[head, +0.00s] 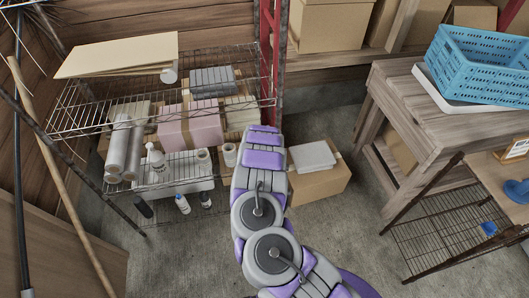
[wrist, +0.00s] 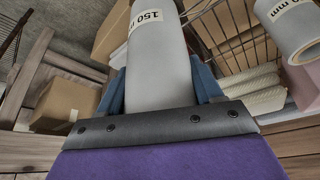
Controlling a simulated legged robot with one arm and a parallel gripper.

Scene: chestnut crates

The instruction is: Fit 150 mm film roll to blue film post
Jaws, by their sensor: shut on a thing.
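In the wrist view, my gripper (wrist: 158,92) has its blue fingers on both sides of a grey film roll (wrist: 160,65). The roll carries a white label reading 150, and its far end runs out of the top of the picture. In the head view my own arm hides the gripper's fingers, in front of the wire shelf. A blue piece (head: 516,190) lies on the small wooden-topped stand at the right edge. A smaller blue piece (head: 488,228) shows lower on that stand. I cannot tell which is the film post.
The wire shelf (head: 75,128) at left holds several rolls, bottles and boxes. A second labelled roll (wrist: 296,32) is close at right in the wrist view. A cardboard box (head: 318,184) stands on the floor. A blue crate (head: 478,62) sits on the bench (head: 400,95).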

